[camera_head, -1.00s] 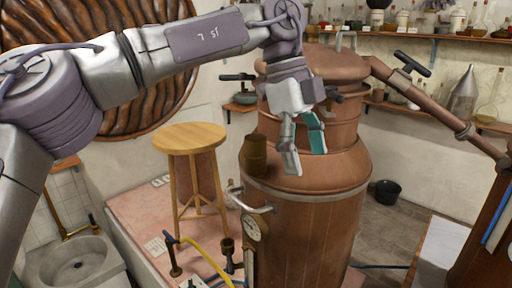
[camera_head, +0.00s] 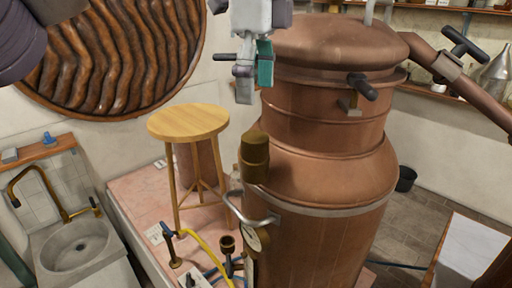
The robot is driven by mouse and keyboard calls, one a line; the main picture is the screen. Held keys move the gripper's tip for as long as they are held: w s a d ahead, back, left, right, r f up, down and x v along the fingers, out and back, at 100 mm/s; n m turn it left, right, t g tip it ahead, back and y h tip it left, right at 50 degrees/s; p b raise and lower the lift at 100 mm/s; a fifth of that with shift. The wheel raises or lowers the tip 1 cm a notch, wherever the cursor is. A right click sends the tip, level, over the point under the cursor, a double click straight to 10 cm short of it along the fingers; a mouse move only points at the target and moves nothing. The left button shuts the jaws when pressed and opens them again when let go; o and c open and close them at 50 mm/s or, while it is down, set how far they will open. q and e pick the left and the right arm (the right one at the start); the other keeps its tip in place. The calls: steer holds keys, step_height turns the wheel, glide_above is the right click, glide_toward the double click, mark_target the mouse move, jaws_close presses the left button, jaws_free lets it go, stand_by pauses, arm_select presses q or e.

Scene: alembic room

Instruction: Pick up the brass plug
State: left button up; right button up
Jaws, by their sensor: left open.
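The brass plug (camera_head: 254,158) is a dark brass cylinder with a domed top. It stands upright at the left shoulder of the large copper still (camera_head: 325,165). My left gripper (camera_head: 254,82) points down above the plug, apart from it, with a visible gap in the picture. Its silver finger and teal-faced finger are seen close together from the side, and nothing is held between them. The gripper is open. My right gripper is not in view.
A wooden stool (camera_head: 188,123) stands left of the still on a pink platform. A curved metal handle (camera_head: 250,216) juts from the still below the plug. A stone sink (camera_head: 76,244) is at lower left. A black-handled valve (camera_head: 362,88) sits on the still's neck.

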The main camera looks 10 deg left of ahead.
mark_target(255, 136)
arm_select(q)
step_height(255, 136, down, 3)
steer(key=shift+w+f, duration=0.1)
steer(key=shift+f, duration=0.1)
steer(key=f+p, duration=0.1)
steer(key=f, duration=0.1)
steer(key=shift+w+f+p, duration=0.2)
steer(key=shift+f+p, duration=0.15)
steer(key=f, duration=0.1)
steer(key=f+p, duration=0.1)
steer(key=f, duration=0.1)
steer(key=shift+s+a+f+p, duration=0.15)
steer(key=shift+s+p, duration=0.1)
steer(key=shift+p, duration=0.15)
steer(key=shift+w+f, duration=0.1)
steer(key=shift+f, duration=0.4)
steer(key=c, duration=1.3)
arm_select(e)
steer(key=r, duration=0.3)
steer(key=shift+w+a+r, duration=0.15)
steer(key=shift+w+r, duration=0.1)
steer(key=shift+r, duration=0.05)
arm_select(q)
steer(key=shift+r, duration=0.1)
steer(key=shift+c, duration=0.2)
